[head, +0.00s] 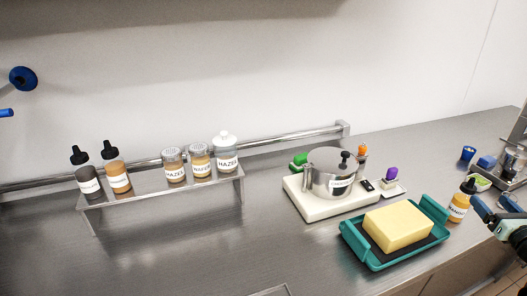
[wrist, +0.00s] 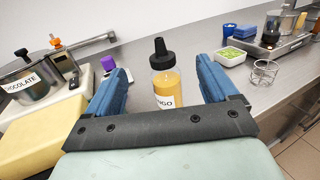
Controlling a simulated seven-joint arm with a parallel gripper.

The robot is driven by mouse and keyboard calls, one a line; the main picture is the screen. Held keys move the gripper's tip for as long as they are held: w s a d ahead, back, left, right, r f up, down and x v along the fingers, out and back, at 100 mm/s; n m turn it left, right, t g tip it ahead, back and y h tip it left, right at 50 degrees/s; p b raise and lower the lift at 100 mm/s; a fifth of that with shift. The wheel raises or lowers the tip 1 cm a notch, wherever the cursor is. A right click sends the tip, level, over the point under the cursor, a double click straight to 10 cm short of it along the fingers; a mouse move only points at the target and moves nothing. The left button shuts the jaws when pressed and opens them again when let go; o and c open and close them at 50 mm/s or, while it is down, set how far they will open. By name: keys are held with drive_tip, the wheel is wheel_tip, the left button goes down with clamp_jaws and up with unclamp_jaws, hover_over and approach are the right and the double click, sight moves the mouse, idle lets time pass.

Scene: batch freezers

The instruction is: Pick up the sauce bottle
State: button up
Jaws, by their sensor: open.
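The sauce bottle (wrist: 165,84) is clear with yellow-orange sauce, a black nozzle cap and a white label that partly reads "MANGO". It stands upright on the steel counter. In the wrist view my gripper (wrist: 165,82) is open, with one blue finger on each side of the bottle and a gap to both. The bottle's lower part is hidden behind the gripper's dark crossbar. In the head view the same bottle (head: 459,203) stands at the right, just left of my gripper (head: 480,203). Two other sauce bottles, one dark (head: 88,178) and one orange (head: 117,173), stand on the shelf.
A teal tray (head: 352,243) with a yellow block (head: 398,226) lies left of the bottle. A steel pot (head: 330,176) stands on a white scale behind it. A bowl of green pieces (wrist: 230,56) and a wire holder (wrist: 265,72) are to the right.

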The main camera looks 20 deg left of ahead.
wheel_tip(320, 180, up, 14)
drive_tip(key=r, duration=0.1)
drive_tip(key=a+n+g+y, duration=0.8)
drive_tip(key=a+y, duration=0.1)
drive_tip(key=a, duration=3.6)
drive_tip(key=s+a+n+g+y, duration=0.1)
drive_tip(key=s+a+g, duration=0.1)
drive_tip(key=s+a, duration=0.45)
drive_tip(key=s+a+n+g, duration=0.2)
drive_tip(key=s+a, duration=0.1)
drive_tip(key=a, duration=0.7)
drive_tip(key=s+a+n+g+y, duration=0.1)
drive_tip(key=s+a+g, duration=0.1)
drive_tip(key=s+a, duration=0.5)
drive_tip(key=n+g, duration=0.3)
drive_tip(key=g, duration=0.2)
approach(117, 157)
wheel_tip(117, 157, up, 5)
drive_tip(key=d, duration=0.1)
wheel_tip(117, 157, down, 5)
drive_tip(key=a, duration=0.8)
drive_tip(key=shift+s+r, duration=0.15)
drive_tip(key=shift+s, duration=0.15)
drive_tip(key=shift+s+a, duration=0.25)
drive_tip(key=shift+a, duration=1.1)
drive_tip(key=shift+s+a, duration=0.2)
drive_tip(key=shift+a, duration=1.1)
